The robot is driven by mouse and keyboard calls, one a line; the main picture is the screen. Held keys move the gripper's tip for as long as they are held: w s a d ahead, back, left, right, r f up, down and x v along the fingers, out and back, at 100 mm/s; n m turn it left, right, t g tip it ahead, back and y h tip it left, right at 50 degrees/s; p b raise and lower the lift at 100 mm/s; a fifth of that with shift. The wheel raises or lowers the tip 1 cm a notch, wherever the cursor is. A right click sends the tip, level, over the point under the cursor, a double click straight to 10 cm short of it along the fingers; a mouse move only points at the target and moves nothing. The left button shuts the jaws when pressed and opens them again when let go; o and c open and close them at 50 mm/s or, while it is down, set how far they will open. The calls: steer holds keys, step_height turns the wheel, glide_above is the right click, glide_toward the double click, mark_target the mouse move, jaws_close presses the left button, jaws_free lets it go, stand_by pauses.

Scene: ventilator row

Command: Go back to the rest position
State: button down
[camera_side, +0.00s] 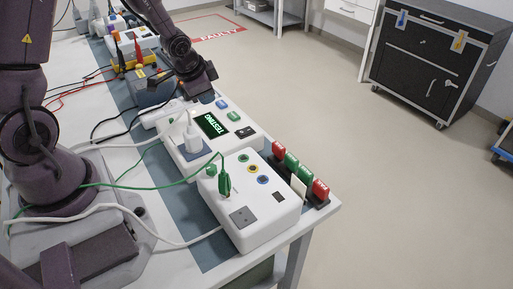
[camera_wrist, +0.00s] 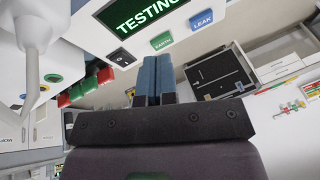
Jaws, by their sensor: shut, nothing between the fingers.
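My gripper (camera_side: 207,97) hangs above the bench, over the far side of the white tester (camera_side: 250,150). Its two fingers are together and empty, and they also show side by side in the wrist view (camera_wrist: 155,78). The tester's screen (camera_side: 212,124) reads TESTING in green, and the wrist view shows it at the top (camera_wrist: 132,14). Beside it are a blue LEAK button (camera_wrist: 201,19), a green EARTH button (camera_wrist: 162,41) and a black rocker switch (camera_wrist: 122,57). The side view does not clearly show whether the fingertips touch anything.
A white plug (camera_side: 193,141) stands in the tester. A white box (camera_side: 262,213) with a green plug (camera_side: 224,183) stands nearer. Red and green tags (camera_side: 292,163) stand at the bench's right edge. Cables cross the bench. A black cabinet (camera_side: 440,62) stands on open floor.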

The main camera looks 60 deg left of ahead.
steer(key=s+d+r+n+h, duration=0.1)
steer(key=s+d+r, duration=0.6)
steer(key=r, duration=0.3)
steer(key=s+d+r+n+t+h, duration=0.1)
steer(key=s+d+r+n, duration=0.1)
steer(key=s+d+r, duration=0.5)
step_height(320, 180, up, 4)
steer(key=shift+s+d+r, duration=0.1)
steer(key=shift+s+d, duration=0.15)
steer(key=shift+s, duration=0.05)
